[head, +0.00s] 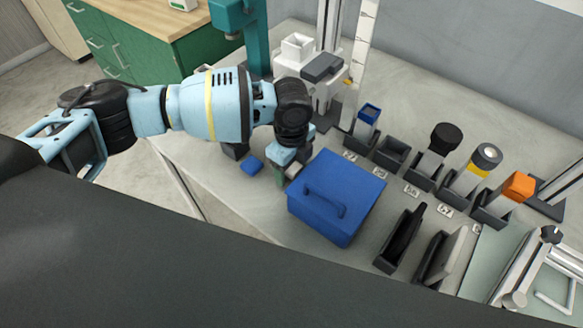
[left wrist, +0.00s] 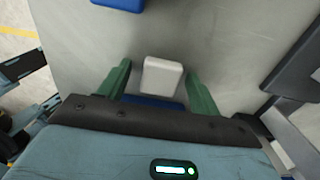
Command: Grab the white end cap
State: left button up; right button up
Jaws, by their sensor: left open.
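The white end cap (left wrist: 162,76) is a small block with rounded corners. In the left wrist view it lies between the two green fingers of my left gripper (left wrist: 158,69), with a visible gap on each side. The gripper is open and points down at the grey table. In the head view my left gripper (head: 284,170) is low over the table, just left of the blue lidded box, and largely hides the cap. My right gripper is in neither view.
The blue box (head: 336,203) with a handle stands close right of my left gripper. A small blue block (head: 251,165) lies to its left. Dark holders with tools, including an orange-topped one (head: 518,186), line the right side. A white-grey device (head: 300,85) stands behind.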

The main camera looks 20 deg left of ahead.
pick_arm(q)
jog(key=c, duration=1)
notch_tip(320, 180, up, 10)
jog(key=shift+r, duration=0.1)
jog(key=shift+c, duration=0.2)
